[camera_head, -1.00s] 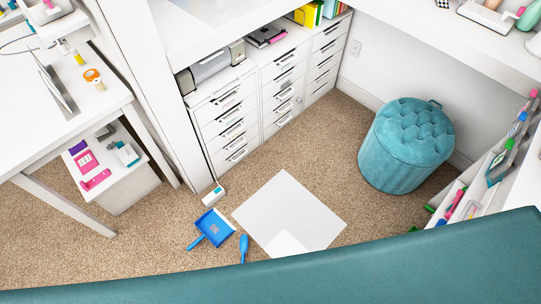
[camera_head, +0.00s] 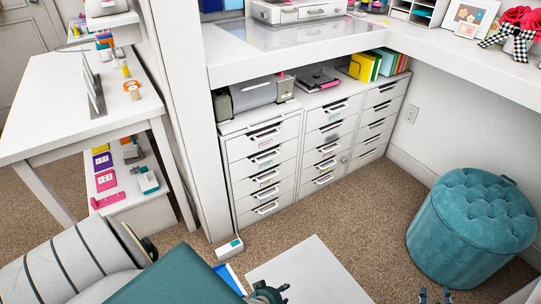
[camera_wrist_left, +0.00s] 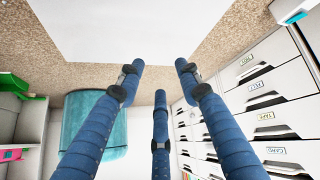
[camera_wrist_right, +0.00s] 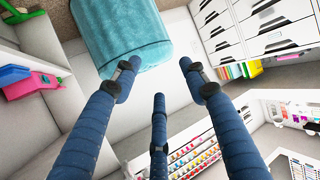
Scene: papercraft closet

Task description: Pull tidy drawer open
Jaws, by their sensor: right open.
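A white drawer unit (camera_head: 265,172) with three columns of labelled drawers stands under the worktop in the head view; every drawer I can see looks shut. I cannot read which label marks the tidy drawer. The labelled drawers also show at the right of the left wrist view (camera_wrist_left: 262,105). My left gripper (camera_head: 268,292) is low at the bottom of the head view, in front of the unit and apart from it. Its three fingers are spread and empty in the left wrist view (camera_wrist_left: 159,77). My right gripper (camera_wrist_right: 159,76) is open and empty; only its blue fingertips show at the head view's bottom edge.
A teal tufted stool (camera_head: 472,228) stands right of the drawers. A white sheet (camera_head: 310,275) and a partly hidden blue dustpan (camera_head: 229,277) lie on the carpet. A small white box (camera_head: 229,249) sits by the unit's left corner. A white table (camera_head: 60,110) stands left.

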